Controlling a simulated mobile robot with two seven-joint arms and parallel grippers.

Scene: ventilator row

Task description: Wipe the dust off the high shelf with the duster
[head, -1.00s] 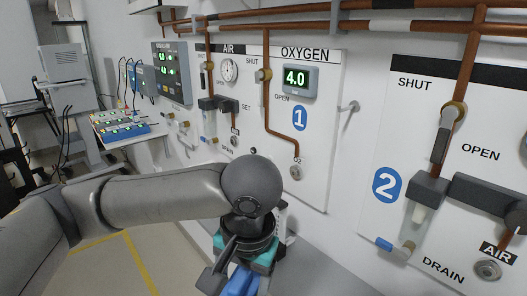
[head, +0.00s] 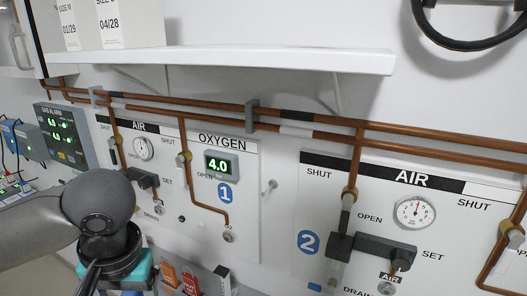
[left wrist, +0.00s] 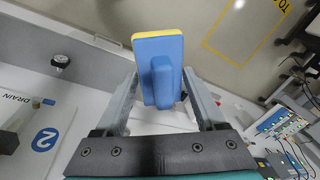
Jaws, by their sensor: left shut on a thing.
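The high shelf (head: 280,59) is a white board on the wall above the copper pipes, across the top of the head view. I see its front edge and underside; its top is mostly hidden, and I cannot make out dust. My left gripper (left wrist: 163,92) is shut on the duster (left wrist: 160,55), a blue block with a raised blue grip and a yellow edge. In the head view, my left arm is at the lower left, well below the shelf; the duster is out of that view. My right gripper is not in view.
White boxes (head: 110,25) stand on the shelf's left part, beside a wall cabinet (head: 20,40). Copper pipes (head: 300,122) and gas panels (head: 228,200) line the wall below. A black hose loop (head: 470,44) hangs at upper right. Open space lies in front of the shelf.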

